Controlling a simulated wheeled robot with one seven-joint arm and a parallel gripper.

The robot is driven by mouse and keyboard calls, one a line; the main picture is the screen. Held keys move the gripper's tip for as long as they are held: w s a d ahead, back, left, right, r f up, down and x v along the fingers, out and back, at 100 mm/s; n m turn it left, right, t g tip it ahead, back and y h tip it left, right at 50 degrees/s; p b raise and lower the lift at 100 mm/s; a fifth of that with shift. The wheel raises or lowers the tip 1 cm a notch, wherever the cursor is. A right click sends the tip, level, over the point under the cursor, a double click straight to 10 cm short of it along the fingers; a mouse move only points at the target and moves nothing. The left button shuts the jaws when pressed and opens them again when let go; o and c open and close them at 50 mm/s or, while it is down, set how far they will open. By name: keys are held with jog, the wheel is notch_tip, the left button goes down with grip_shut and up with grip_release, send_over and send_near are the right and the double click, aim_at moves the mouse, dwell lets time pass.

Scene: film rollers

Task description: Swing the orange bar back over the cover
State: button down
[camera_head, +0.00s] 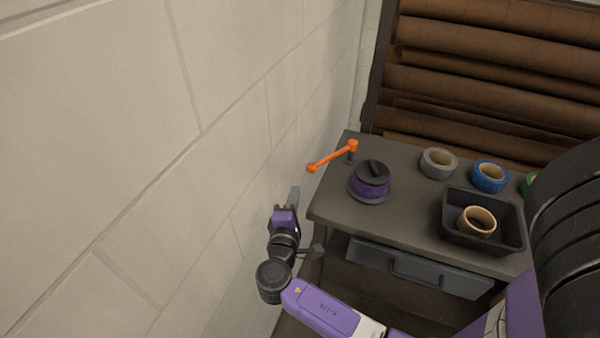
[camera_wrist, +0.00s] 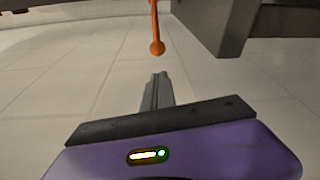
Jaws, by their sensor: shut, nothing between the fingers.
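The orange bar (camera_head: 331,158) sits on a short post at the back left of the cabinet top. It points left, away from the cover, and its knob end reaches past the cabinet's left edge. The black cover (camera_head: 373,172) with its grip rests on a purple round body right of the post. In the wrist view the orange bar (camera_wrist: 157,46) hangs into the top middle, ball end nearest. My gripper (camera_head: 294,196) is left of the cabinet, below the bar's knob in the picture. Its fingers (camera_wrist: 158,90) are together, empty, and apart from the bar.
Grey tape (camera_head: 438,163) and blue tape (camera_head: 489,176) stand on the cabinet top (camera_head: 405,215). A black tray (camera_head: 455,225) holds a tan roll (camera_head: 477,221). The wall (camera_head: 150,150) is close on the left. The cabinet edge (camera_wrist: 230,48) shows upper right in the wrist view.

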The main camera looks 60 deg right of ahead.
jog(key=p+x, duration=0.1)
jog(key=x, duration=0.9)
jog(key=shift+s, duration=0.15)
